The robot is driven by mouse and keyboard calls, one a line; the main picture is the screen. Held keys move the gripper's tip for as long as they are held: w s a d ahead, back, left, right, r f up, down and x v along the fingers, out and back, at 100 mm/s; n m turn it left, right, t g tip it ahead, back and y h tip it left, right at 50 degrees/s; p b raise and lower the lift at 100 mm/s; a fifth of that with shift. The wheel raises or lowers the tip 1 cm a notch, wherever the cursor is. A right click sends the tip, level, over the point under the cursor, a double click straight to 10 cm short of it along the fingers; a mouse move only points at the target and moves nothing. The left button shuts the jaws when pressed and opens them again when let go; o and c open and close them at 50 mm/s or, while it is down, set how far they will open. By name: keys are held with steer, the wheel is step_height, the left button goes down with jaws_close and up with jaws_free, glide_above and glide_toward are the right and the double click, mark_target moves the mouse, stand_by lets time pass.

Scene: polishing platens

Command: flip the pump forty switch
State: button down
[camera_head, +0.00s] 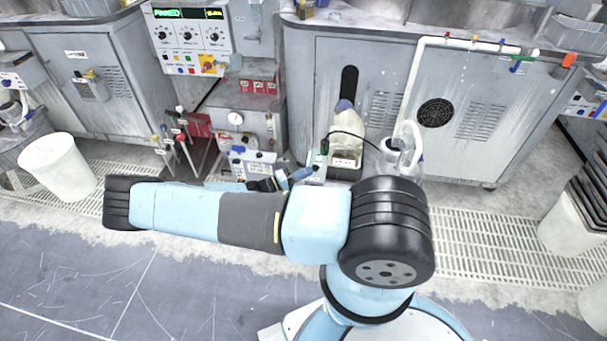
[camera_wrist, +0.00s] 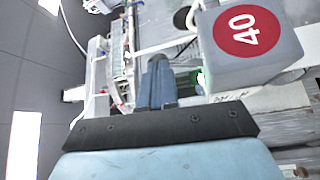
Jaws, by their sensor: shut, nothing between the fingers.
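The pump forty box (camera_wrist: 285,35) is a grey box with a red round label reading 40, at the upper right of the wrist view. A small green glowing part (camera_wrist: 200,80) shows beneath its left edge; I cannot tell whether it is the switch. My gripper (camera_wrist: 158,62) is shut and empty, its blue fingers together to the left of that part. In the head view my gripper (camera_head: 283,178) is beyond my arm, just left of a small pale box (camera_head: 317,163) with a green part. No label is readable there, and the switch lever is not clearly visible.
A jug in a dark tray (camera_head: 345,165) stands right of the pale box, with a black cable arching to another jug (camera_head: 402,155). A grey unit with a gauge (camera_head: 235,118) is behind on the left. A white bucket (camera_head: 57,163) stands far left.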

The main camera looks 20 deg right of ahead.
steer(key=shift+w+d+r+n+y, duration=0.1)
steer(key=shift+w+r+n+y, duration=0.15)
steer(key=shift+n, duration=0.25)
steer(key=shift+w+d+r+n+y, duration=0.35)
steer(key=shift+n+y, duration=0.2)
steer(key=shift+n, duration=0.1)
steer(key=shift+w+d+r+n+y, duration=0.2)
steer(key=shift+w+r+n+y, duration=0.15)
steer(key=shift+n+y, duration=0.25)
steer(key=shift+w+d+r+n+g+y, duration=0.3)
steer(key=shift+w+d+n+g+y, duration=0.2)
steer(key=shift+w+n+y, duration=0.4)
steer(key=shift+w+d+n+g+y, duration=0.3)
steer(key=shift+w+d+n+y, duration=0.15)
steer(key=shift+n, duration=0.4)
steer(key=shift+a, duration=0.1)
steer(key=shift+r, duration=0.25)
steer(key=shift+r, duration=0.6)
